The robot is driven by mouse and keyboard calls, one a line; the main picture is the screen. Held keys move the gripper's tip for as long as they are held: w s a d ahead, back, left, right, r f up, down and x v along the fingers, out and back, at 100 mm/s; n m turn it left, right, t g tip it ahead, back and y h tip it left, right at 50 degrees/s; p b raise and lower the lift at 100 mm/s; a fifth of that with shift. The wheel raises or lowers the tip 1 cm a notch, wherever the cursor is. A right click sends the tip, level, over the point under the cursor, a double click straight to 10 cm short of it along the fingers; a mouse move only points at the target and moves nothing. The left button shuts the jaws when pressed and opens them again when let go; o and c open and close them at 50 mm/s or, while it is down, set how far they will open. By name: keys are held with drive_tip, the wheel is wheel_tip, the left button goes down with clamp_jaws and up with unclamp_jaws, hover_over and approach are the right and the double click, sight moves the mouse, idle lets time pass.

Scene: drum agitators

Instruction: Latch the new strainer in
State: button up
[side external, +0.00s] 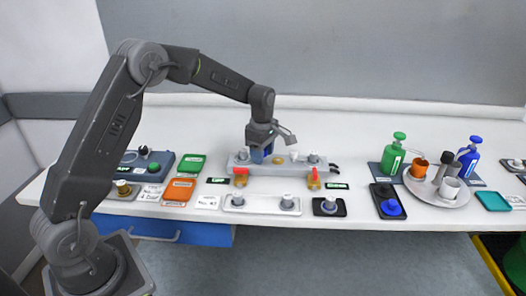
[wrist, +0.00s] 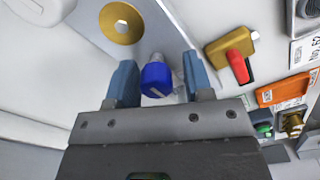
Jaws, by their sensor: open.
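My gripper (side external: 261,154) is low over the left part of the grey manifold plate (side external: 283,169). In the wrist view its two blue fingers (wrist: 160,64) are apart, on either side of a blue-capped fitting (wrist: 155,79) with a pale stem. I cannot tell whether either finger touches it, or whether this is the new strainer. A brass disc (wrist: 121,23) lies beside it on the plate. A brass latch with a red handle (wrist: 237,60) is to the right; in the side view, two such latches (side external: 240,178) (side external: 313,181) stand at the plate's front edge.
In front are a pale tray (side external: 262,205) with two knobbed fittings and a black tray (side external: 329,207) with one. Orange (side external: 179,191) and green (side external: 191,164) trays lie left. Bottles and cups crowd the right, with a blue knob (side external: 391,208) nearby.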

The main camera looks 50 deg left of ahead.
drive_tip(key=shift+r, duration=2.95)
drive_tip(key=shift+r, duration=0.1)
